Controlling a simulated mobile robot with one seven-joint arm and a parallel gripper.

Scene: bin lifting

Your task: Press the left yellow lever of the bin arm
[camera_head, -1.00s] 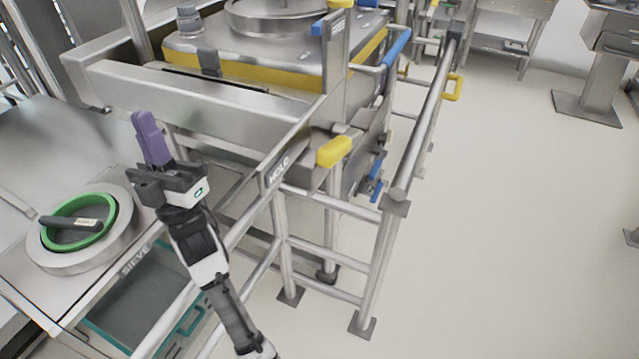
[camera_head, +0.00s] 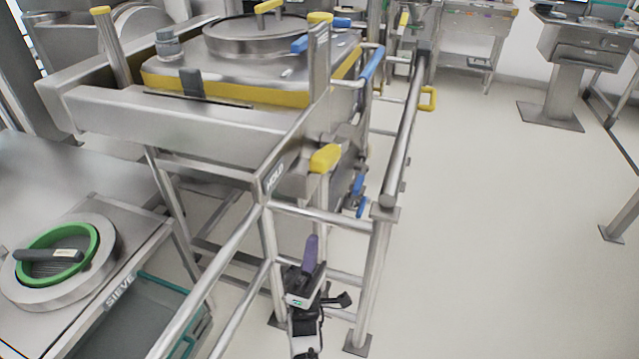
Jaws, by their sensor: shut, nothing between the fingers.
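The bin arm is a grey metal frame (camera_head: 175,115) around a steel bin with a yellow band (camera_head: 230,95). A yellow lever (camera_head: 325,158) sticks out at the frame's near right corner, beside the "HOLD" label (camera_head: 274,178). Another yellow lever (camera_head: 101,11) tops the post at the far left of the frame. My gripper (camera_head: 311,240) has purple fingers that are shut and empty. In the picture it is below the near yellow lever, in front of the rails, and apart from that lever.
Metal rails (camera_head: 322,217) stand around my gripper. A bench at left holds a round sieve with a green ring (camera_head: 93,243). A yellow handle (camera_head: 428,98) sits on the right rail. Open floor (camera_head: 490,220) lies to the right.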

